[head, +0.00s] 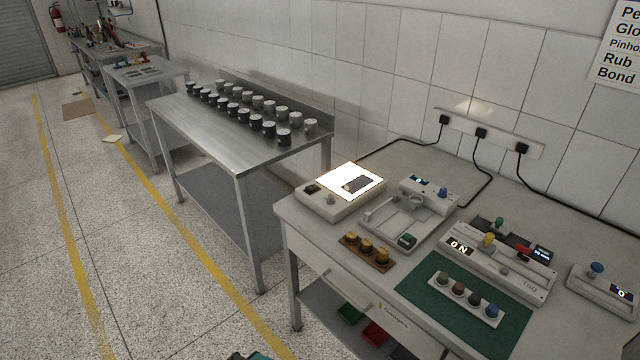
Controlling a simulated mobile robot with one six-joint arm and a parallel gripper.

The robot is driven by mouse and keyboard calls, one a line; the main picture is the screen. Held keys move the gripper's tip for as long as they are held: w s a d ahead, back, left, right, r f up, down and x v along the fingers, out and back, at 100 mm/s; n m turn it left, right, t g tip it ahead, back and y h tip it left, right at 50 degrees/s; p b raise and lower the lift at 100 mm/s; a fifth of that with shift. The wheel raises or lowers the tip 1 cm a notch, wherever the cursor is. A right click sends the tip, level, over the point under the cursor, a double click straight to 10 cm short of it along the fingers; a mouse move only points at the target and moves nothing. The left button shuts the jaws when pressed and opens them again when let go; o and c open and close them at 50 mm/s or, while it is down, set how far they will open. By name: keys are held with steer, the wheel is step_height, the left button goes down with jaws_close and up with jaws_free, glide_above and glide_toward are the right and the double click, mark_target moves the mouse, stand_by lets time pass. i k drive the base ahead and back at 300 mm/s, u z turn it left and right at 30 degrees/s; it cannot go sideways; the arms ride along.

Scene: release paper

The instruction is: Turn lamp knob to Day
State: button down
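A light box (320,207) with a brightly glowing white top stands on the near bench at its back left corner. A dark rectangular piece (357,184) lies on the lit top. On the box's front strip are a small grey round knob (330,199) and a dark brown element (312,188). The knob looks like the lamp knob, but its setting and any Day mark are too small to read. I cannot make out my gripper. Only a dark and teal fragment shows at the bottom edge, and I cannot tell what it is.
Right of the box stand a grey device (411,208) with a small display, a wooden block (367,251) with brass weights, a green mat (420,287) with coloured knobs, and a long tester (497,262).

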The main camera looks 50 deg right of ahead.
mark_target(331, 201)
steer(key=z, duration=4.9)
steer(key=i, duration=0.1)
steer(key=u, duration=3.3)
steer(key=k, duration=0.85)
steer(key=u, duration=0.15)
steer(key=i, duration=0.85)
